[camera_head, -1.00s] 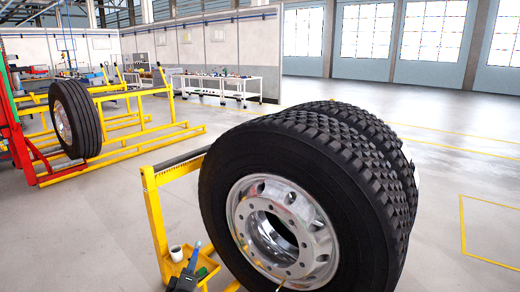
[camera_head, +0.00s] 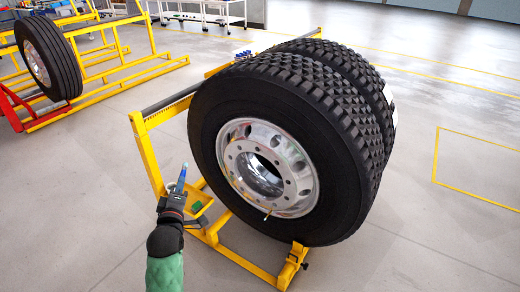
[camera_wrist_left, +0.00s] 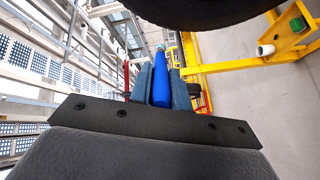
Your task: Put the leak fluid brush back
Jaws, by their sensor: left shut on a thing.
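My left gripper (camera_head: 178,191) is shut on a blue brush (camera_head: 182,174), which points upward and stands in front of the yellow stand's side tray (camera_head: 205,205). In the left wrist view, the blue brush handle (camera_wrist_left: 161,86) sits between the two fingers (camera_wrist_left: 161,92), pointing away from the palm. In the head view the cup cannot be made out beside the gripper. My right gripper is not in view.
A large double truck wheel (camera_head: 290,140) stands at the yellow stand (camera_head: 148,155), right of my left gripper. A small green item (camera_head: 197,207) lies in the tray. Another wheel (camera_head: 47,58) stands on a yellow rack at left. The floor between is clear.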

